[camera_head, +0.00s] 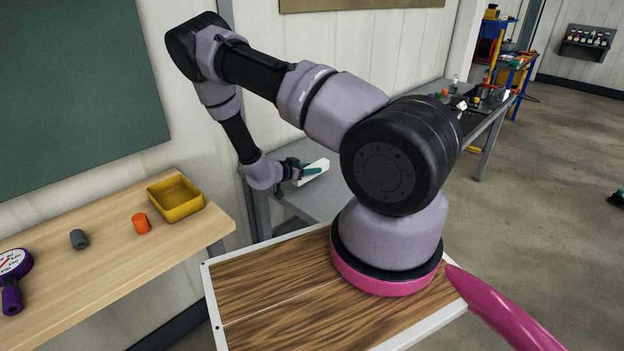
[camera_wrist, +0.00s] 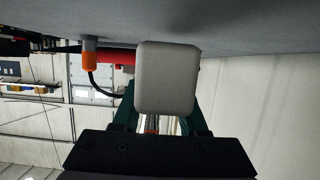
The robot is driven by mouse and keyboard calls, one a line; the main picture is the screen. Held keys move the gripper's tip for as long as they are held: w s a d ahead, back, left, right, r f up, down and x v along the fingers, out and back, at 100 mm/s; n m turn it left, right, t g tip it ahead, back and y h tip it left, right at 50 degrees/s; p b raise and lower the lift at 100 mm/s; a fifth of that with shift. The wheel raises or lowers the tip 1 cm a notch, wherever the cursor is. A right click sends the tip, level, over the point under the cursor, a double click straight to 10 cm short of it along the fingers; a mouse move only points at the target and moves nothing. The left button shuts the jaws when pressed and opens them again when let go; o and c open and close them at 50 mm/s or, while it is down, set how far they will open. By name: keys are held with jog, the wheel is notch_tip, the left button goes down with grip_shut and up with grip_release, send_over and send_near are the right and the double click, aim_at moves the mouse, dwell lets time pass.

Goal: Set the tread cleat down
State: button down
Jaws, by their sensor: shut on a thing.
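The tread cleat, a pale block (camera_head: 319,166), is between the teal fingers of my gripper (camera_head: 311,171) in the head view. My gripper is shut on it, over the near end of the grey table (camera_head: 325,197). In the wrist view the cleat (camera_wrist: 166,78) is a rounded light-grey block between the fingers (camera_wrist: 160,122). The grey tabletop (camera_wrist: 225,22) spans the top of that view, and the cleat's upper edge overlaps it. I cannot tell whether the cleat touches the table. My arm hides part of the table in the head view.
A wooden table (camera_head: 95,270) at left holds a yellow tray (camera_head: 177,212), an orange cylinder (camera_head: 141,224), a grey cylinder (camera_head: 78,239) and a purple gauge (camera_head: 14,265). Several small things stand at the grey table's far end. An orange-and-grey piece with a black cable (camera_wrist: 90,55) shows beside the cleat.

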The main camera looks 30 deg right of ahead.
aim_at(310, 177)
jog(key=shift+f, duration=1.75)
jog(key=shift+f, duration=0.1)
jog(key=shift+c, duration=2.2)
grip_release()
jog(key=shift+a, duration=0.1)
jog(key=v, duration=1.1)
jog(key=shift+s+a+r, duration=0.2)
jog(key=shift+a+r, duration=0.1)
